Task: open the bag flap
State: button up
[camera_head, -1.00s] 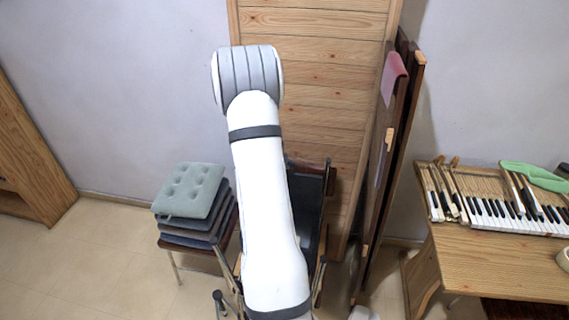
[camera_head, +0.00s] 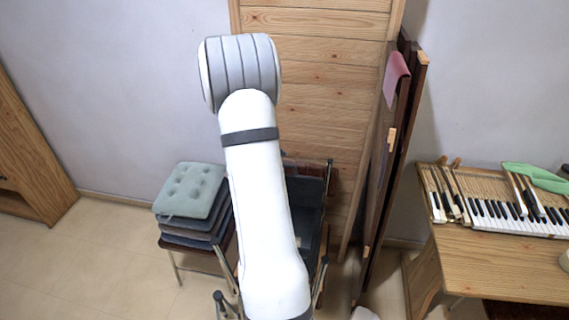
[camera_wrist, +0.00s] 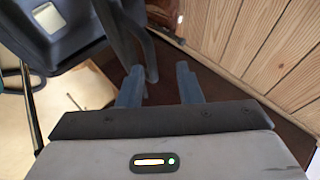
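My gripper (camera_wrist: 158,78) shows in the wrist view with its two blue-grey fingers apart and nothing clearly held between them. A dark thing with a pale patch (camera_wrist: 50,32) fills the upper left of that view; it may be the bag, but I cannot make out a flap. A dark strap-like or bar-like piece (camera_wrist: 122,35) runs down from it close to the left finger; I cannot tell whether they touch. In the head view a dark item (camera_head: 306,198) sits on a chair, partly hidden behind my arm. My gripper is hidden there.
Stacked cushions (camera_head: 190,195) lie on a seat left of my arm. Wooden panelling (camera_head: 318,75) stands behind, with dark boards (camera_head: 392,150) leaning at its right. A table (camera_head: 490,262) with piano keys (camera_head: 515,218) is at the right. Floor at the left is clear.

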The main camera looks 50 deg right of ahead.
jog(key=shift+v, duration=1.45)
